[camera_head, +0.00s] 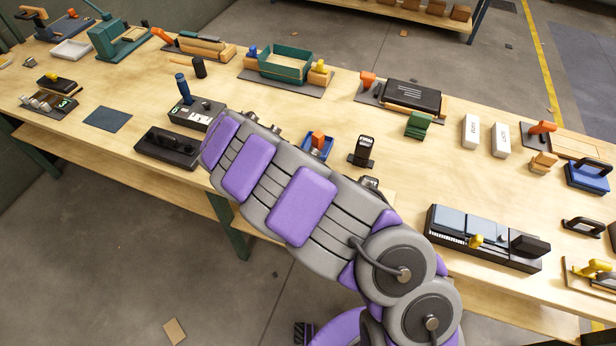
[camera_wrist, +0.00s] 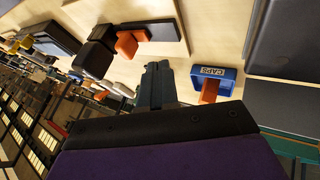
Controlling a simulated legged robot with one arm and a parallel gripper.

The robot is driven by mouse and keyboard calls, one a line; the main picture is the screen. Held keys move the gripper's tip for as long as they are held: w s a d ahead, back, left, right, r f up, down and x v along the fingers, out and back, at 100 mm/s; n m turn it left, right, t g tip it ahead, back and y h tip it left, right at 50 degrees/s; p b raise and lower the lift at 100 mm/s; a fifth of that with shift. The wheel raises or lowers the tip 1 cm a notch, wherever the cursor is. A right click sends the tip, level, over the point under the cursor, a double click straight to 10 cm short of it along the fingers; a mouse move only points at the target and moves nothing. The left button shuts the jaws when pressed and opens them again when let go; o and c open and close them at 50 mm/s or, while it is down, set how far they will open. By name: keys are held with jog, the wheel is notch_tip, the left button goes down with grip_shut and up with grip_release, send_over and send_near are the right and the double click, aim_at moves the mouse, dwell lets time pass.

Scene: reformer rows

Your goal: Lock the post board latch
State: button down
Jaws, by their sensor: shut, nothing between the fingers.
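My gripper (camera_wrist: 156,72) shows in the wrist view as dark fingers, closed together and empty. Left of its tips, an orange block (camera_wrist: 131,41) sits by a black part (camera_wrist: 97,53) and a dark board (camera_wrist: 152,13); this may be the latch, but I cannot tell for sure. A gap shows between fingertips and orange block. In the head view my own arm hides the gripper and part of the bench. A black upright piece on a dark base (camera_head: 364,151) stands just beyond the arm; I cannot tell whether it belongs to the post board.
A blue tray marked CAPS (camera_wrist: 213,78) with an orange piece is right of the gripper; a blue tray (camera_head: 318,146) also shows beside my arm. A black block (camera_head: 168,149) and blue-handled box (camera_head: 196,112) stand left. A green block (camera_head: 418,125) stands right. Bare wood separates many fixtures.

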jog(key=s+d+r+m+g, duration=0.1)
jog(key=s+d+r, duration=0.1)
jog(key=d+r, duration=0.95)
jog(key=s+d+r+g+y, duration=0.1)
jog(key=s+d+r+g, duration=0.1)
jog(key=s+d+r, duration=0.55)
jog(key=s+d+r+n+y, duration=0.1)
jog(key=s+d+r, duration=0.1)
jog(key=s, duration=0.4)
jog(key=s+d+r+y, duration=0.1)
jog(key=s+d+y, duration=0.1)
jog(key=s, duration=0.4)
jog(key=s+a+f+n+g+y, duration=0.1)
jog(key=s+a+n+y, duration=0.2)
jog(key=s, duration=1.2)
jog(key=shift+a+n, duration=0.65)
jog(key=shift+n, duration=0.45)
jog(key=shift+a, duration=0.15)
